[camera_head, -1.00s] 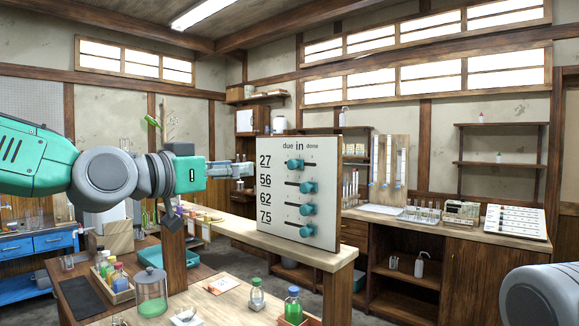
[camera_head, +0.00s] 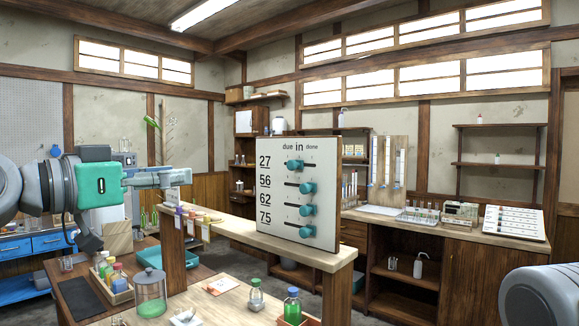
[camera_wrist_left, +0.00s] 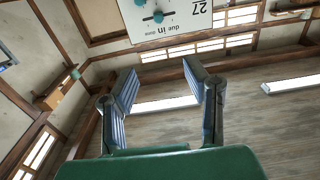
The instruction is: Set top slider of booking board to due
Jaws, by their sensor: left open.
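The booking board (camera_head: 272,225) is a white upright panel with rows 27, 56, 62 and 75, headed due, in, done. Its top slider (camera_head: 295,165) is a teal knob on a dark slot in row 27, left of the lower knobs. Its exact stop is hard to judge. The top slider also shows upside down at the top of the left wrist view (camera_wrist_left: 157,17). My left gripper (camera_head: 184,177) is open and empty, left of the board and apart from it; its spread fingers show in the left wrist view (camera_wrist_left: 162,82). My right gripper is out of view.
The board stands on a wooden ledge (camera_head: 290,252). A glass jar (camera_head: 151,295) and bottles (camera_head: 292,306) stand on the lower bench. Air between gripper and board is clear.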

